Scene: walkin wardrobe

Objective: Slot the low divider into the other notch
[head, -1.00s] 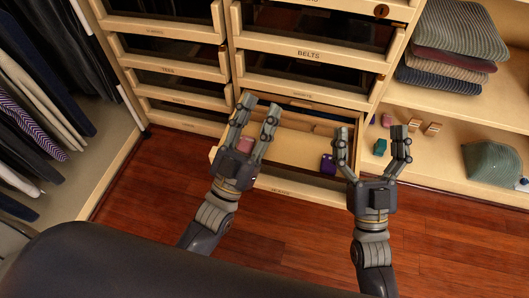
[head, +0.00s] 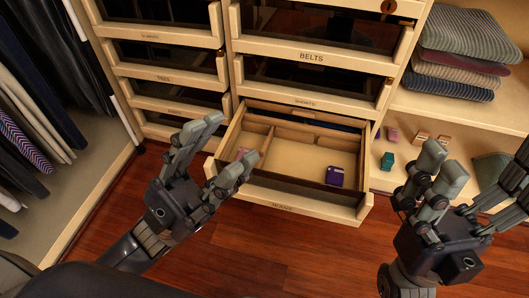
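The open drawer (head: 345,209) is pulled out at the bottom of the cabinet in the head view. Inside, a short wooden divider (head: 264,148) runs front to back on the left. A longer wooden divider (head: 318,136) runs across near the back. I cannot tell for sure which is the low one, and the notches are too small to make out. My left gripper (head: 232,140) is open and empty, beside and above the drawer's left front corner. My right gripper (head: 482,168) is spread open and empty, to the right of the drawer.
A purple box (head: 335,176) lies in the drawer's front right, and a pink item (head: 243,154) lies in its left part. The shelf at right holds a teal item (head: 387,161), small boxes and folded clothes (head: 463,42). The wooden floor in front is clear.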

